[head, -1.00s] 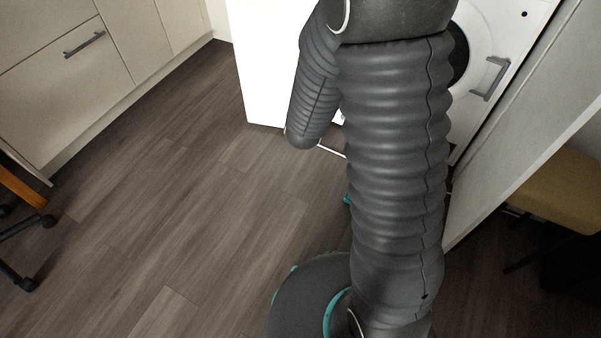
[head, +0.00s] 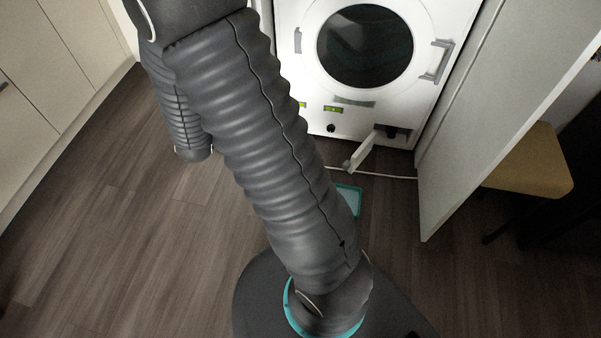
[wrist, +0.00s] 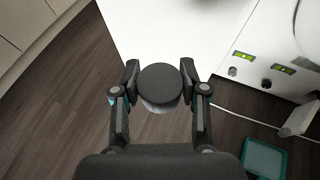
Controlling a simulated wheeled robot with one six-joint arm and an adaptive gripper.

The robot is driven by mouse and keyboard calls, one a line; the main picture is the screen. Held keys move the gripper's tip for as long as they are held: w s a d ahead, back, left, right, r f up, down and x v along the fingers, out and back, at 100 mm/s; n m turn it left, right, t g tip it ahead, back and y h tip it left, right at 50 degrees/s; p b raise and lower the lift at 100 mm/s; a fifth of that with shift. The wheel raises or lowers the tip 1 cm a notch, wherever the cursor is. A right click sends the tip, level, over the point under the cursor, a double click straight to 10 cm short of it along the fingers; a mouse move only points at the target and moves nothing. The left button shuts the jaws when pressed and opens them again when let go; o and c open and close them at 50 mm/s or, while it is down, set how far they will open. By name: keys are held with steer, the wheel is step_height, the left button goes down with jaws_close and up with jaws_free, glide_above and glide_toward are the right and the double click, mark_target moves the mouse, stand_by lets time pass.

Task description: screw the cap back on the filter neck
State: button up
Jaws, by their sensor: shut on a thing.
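The cap (wrist: 161,84) is a dark round disc with a paler lower part. My gripper (wrist: 160,68) is shut on it, one finger on each side, above the floor in the wrist view. In the head view my arm hides the gripper and cap. The white washer (head: 312,92) stands at the back. Its small lower flap (head: 362,152) hangs open, and the dark filter opening (head: 392,132) shows at its right; the neck's details are too small to tell. The flap also shows at the right edge of the wrist view (wrist: 300,118), well apart from the cap.
A teal tray (head: 349,200) lies on the floor in front of the washer, partly behind my arm. A pale panel (head: 470,130) stands right of the washer, with a tan-seated stool (head: 530,165) beyond. A white cable crosses the floor. Floor at left is clear.

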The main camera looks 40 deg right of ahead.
steer(key=s+d+f+m+g+h+b, duration=0.25)
steer(key=d+f+m+g+h, duration=0.2)
steer(key=d+f, duration=0.5)
steer(key=s+d+f+m+g+h+b, duration=0.1)
steer(key=s+d+f+m+g+h, duration=0.3)
steer(key=d+f, duration=0.5)
steer(key=s+d+f+m+g+y+b, duration=0.1)
steer(key=s+d+f+m+g, duration=0.2)
steer(key=s+f, duration=0.4)
steer(key=s+d+f+m+g+y+b, duration=0.1)
steer(key=s+d+f+m+g+b, duration=0.1)
steer(key=s+f+m+g, duration=0.4)
step_height(320, 180, down, 4)
steer(key=shift+s+d+f+m, duration=0.1)
steer(key=shift+s+d+m, duration=0.25)
steer(key=shift+s+d, duration=0.65)
steer(key=shift+s+a+g, duration=0.1)
steer(key=shift+a+g, duration=0.1)
steer(key=shift+g, duration=0.15)
